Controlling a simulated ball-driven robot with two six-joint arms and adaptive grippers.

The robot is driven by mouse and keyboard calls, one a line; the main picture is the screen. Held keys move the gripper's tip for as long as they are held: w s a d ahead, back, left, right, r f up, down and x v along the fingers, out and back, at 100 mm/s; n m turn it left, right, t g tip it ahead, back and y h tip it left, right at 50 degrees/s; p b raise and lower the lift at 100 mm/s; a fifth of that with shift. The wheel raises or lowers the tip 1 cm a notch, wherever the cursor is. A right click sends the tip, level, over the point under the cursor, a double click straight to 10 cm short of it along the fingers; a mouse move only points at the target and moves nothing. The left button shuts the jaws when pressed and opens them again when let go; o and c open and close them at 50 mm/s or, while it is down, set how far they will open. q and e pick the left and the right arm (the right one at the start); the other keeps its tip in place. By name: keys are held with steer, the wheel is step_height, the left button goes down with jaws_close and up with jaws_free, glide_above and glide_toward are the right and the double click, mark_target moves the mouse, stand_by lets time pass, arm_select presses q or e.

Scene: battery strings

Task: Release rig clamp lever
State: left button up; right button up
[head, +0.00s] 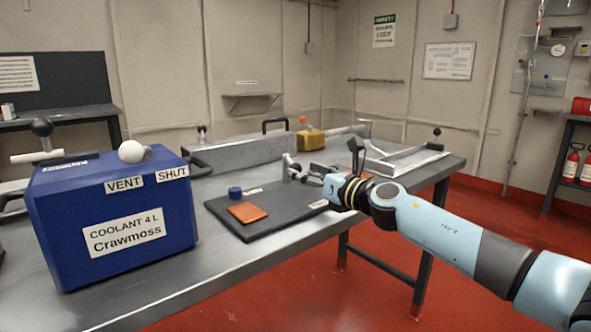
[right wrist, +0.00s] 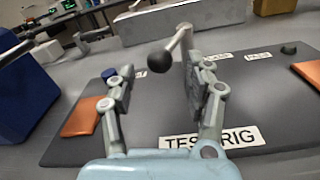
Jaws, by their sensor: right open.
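The clamp lever shows in the right wrist view as a metal rod (right wrist: 181,39) with a black ball knob (right wrist: 160,60) at its near end. It leans over the dark rig board (right wrist: 150,112), which carries a TEST RIG label (right wrist: 212,140). My right gripper (right wrist: 155,72) is open. Its two fingers stand apart, and the knob appears in the gap between their tips; I cannot tell whether either finger touches it. In the head view the right gripper (head: 306,174) is above the board's far part (head: 225,214), and the lever is hard to separate from it. My left gripper is not in view.
A blue coolant box (head: 110,210) stands at the left of the steel table (head: 215,280). An orange pad (head: 248,212) and a blue cap (head: 235,192) are on the board. A long grey case (head: 245,153) and a yellow box (head: 311,139) stand behind.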

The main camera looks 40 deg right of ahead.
mark_target(296, 167)
steer(key=w, duration=0.4)
steer(key=shift+a+f, duration=0.1)
steer(key=shift+a, duration=0.15)
jaws_close()
